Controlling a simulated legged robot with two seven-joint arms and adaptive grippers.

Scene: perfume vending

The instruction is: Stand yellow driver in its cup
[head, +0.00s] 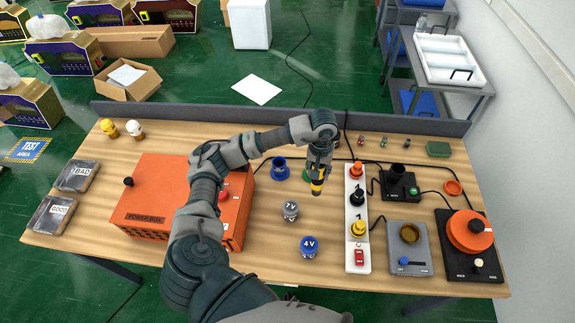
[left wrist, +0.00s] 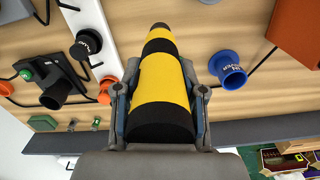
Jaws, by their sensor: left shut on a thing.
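The yellow driver (head: 317,187), banded yellow and black, hangs point down below my left gripper (head: 319,172), above the middle of the table. In the left wrist view the driver (left wrist: 163,75) lies between the two fingers of my left gripper (left wrist: 160,95), which is shut on it. A blue cup (head: 280,170) stands on the table left of the gripper; it also shows in the left wrist view (left wrist: 228,70). A green cup (head: 307,174) is mostly hidden behind the gripper. No yellow cup is clearly seen. My right gripper is not in view.
A white strip (head: 357,250) with orange, black and yellow plugs stands right of the driver. Cans marked 7V (head: 290,210) and 4V (head: 309,246) stand in front. The orange power box (head: 165,200) is at left. Grey and black devices fill the right side.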

